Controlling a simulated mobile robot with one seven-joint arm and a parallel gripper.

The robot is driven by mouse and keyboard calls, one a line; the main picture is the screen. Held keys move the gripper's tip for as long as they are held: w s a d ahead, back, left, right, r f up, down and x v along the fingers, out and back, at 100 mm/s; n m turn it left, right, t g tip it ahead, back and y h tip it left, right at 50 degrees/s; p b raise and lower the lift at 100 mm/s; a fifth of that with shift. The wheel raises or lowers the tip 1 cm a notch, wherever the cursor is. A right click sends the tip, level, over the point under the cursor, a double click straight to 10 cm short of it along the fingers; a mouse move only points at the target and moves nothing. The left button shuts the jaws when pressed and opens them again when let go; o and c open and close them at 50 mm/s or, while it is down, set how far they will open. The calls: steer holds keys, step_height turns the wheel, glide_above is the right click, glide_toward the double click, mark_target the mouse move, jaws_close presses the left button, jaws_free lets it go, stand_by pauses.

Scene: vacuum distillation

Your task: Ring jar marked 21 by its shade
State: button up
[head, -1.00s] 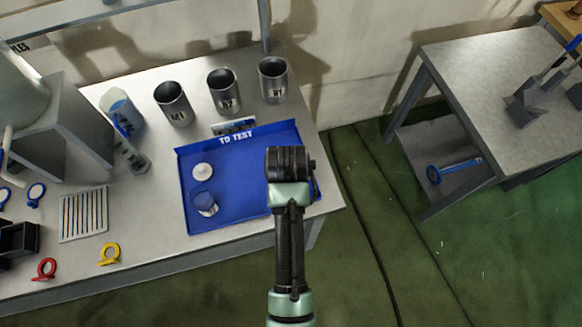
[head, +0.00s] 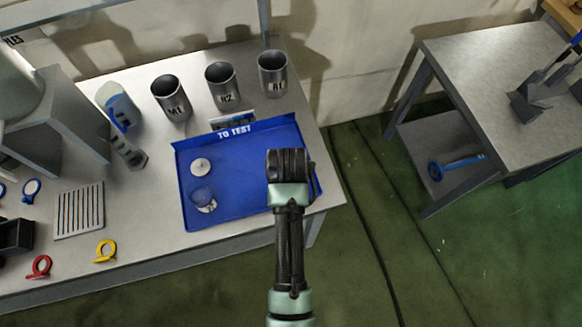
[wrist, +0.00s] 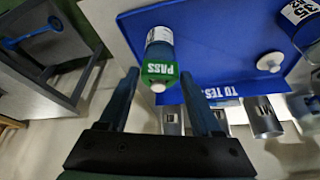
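In the wrist view a jar with blue contents (wrist: 160,52) stands on the blue tray (wrist: 215,30). A green piece reading PASS (wrist: 159,72) is around its lid end, with a white knob showing. My gripper's fingers (wrist: 160,85) are open and spread on either side of that end, with gaps visible. In the head view my gripper (head: 288,158) is over the tray's right part and hides this jar. A second jar (head: 203,201), whose label reads 35 in the wrist view (wrist: 299,12), stands at the tray's left. No number 21 is readable.
A white round lid (head: 201,166) is in the tray. Steel beakers M1 (head: 171,99), N2 (head: 222,88) and R1 (head: 273,75) stand behind it. A yellow ring (head: 106,251) and a red ring (head: 39,266) lie at the front left, near a slotted rack (head: 79,210).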

steer(key=o, duration=0.3)
steer(key=shift+o, duration=0.2)
steer(key=b+v, duration=0.1)
steer(key=v, duration=1.2)
steer(key=shift+b, duration=0.3)
